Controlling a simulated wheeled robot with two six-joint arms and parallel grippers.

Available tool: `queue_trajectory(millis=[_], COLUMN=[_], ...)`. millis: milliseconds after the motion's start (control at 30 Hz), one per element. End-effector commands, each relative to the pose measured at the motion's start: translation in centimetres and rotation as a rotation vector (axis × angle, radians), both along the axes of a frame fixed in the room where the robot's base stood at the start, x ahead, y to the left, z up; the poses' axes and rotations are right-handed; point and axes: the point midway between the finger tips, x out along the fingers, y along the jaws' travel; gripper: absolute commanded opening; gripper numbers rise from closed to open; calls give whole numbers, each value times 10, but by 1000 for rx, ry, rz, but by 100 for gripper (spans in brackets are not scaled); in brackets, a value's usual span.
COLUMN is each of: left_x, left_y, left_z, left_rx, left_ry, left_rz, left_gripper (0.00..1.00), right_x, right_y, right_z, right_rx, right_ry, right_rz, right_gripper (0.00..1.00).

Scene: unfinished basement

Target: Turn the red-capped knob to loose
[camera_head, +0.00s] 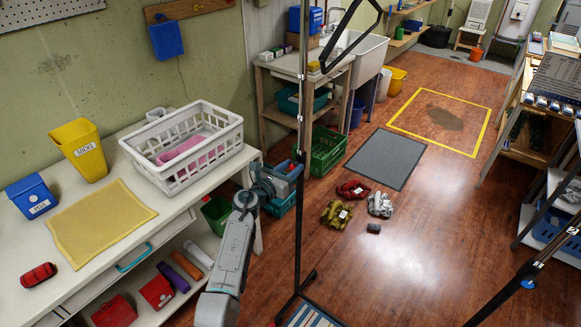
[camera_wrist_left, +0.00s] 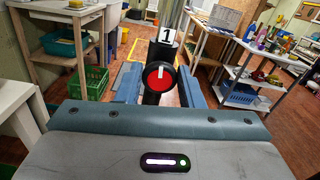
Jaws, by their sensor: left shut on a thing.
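The red-capped knob (camera_wrist_left: 159,78) shows in the left wrist view, facing the camera, with a black rim and a near-upright white mark on its cap. It sits on a black upright post (camera_wrist_left: 166,56) under a white tag with the number 1 (camera_wrist_left: 167,34). My left gripper (camera_wrist_left: 159,86) has one blue-grey finger on each side of the knob and is shut on it. In the head view my left gripper (camera_head: 281,180) reaches the thin black pole (camera_head: 299,130); the fingers and wrist largely hide the knob there. My right gripper is not in view.
A white table (camera_head: 110,235) with a white basket (camera_head: 228,143) stands at the left. A wooden bench (camera_head: 335,80) and a green crate (camera_head: 327,150) are behind the pole. Several small bundles lie on the floor by a grey mat (camera_head: 386,158). Another black pole (camera_head: 535,268) slants in at lower right.

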Motion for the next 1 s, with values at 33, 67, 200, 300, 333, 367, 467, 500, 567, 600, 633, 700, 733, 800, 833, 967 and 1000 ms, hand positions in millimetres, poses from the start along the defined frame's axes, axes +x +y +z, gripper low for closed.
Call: queue_trajectory(millis=[33, 67, 200, 300, 333, 367, 467, 500, 567, 600, 633, 700, 733, 800, 833, 967, 1000], left_x=[0, 0, 0, 0, 0, 0, 1, 1, 1, 1, 1, 1, 1, 1, 1, 1, 1], left_y=[0, 0, 1, 1, 1, 1, 1, 1, 1, 1, 2, 2, 2, 2, 2, 2, 2], left_z=[2, 2, 2, 2, 2, 2, 2, 2, 2, 1, 1, 1, 1, 1, 1, 0, 0], left_rx=[-26, -45, -144, -221, -243, -267, -344, -374, -422, -451, -476, -529, -553, -606, -629, -729, -760], left_ry=[22, 35, 107, 164, 180, 198, 254, 276, 310, 332, 349, 388, 406, 444, 461, 533, 556], left_rz=[0, 0, 0, 0, -1, -1, 0, 0, 0, 0, 0, 0, 0, 0, 0, 0, 0], left_gripper=[11, 11, 11, 11, 11, 11, 11, 11, 11, 11, 11, 11, 11, 11, 11, 11, 11], right_x=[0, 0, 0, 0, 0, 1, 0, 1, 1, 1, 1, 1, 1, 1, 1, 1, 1], right_y=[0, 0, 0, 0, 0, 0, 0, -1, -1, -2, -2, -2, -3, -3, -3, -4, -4], right_z=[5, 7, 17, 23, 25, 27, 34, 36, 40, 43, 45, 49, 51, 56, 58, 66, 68], right_rx=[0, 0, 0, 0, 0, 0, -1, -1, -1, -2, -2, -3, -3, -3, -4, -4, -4], right_ry=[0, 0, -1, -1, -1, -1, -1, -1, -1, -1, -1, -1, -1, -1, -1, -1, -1], right_rz=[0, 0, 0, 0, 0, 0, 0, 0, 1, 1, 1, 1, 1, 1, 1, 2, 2], right_gripper=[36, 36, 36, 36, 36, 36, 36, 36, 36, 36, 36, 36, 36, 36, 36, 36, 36])
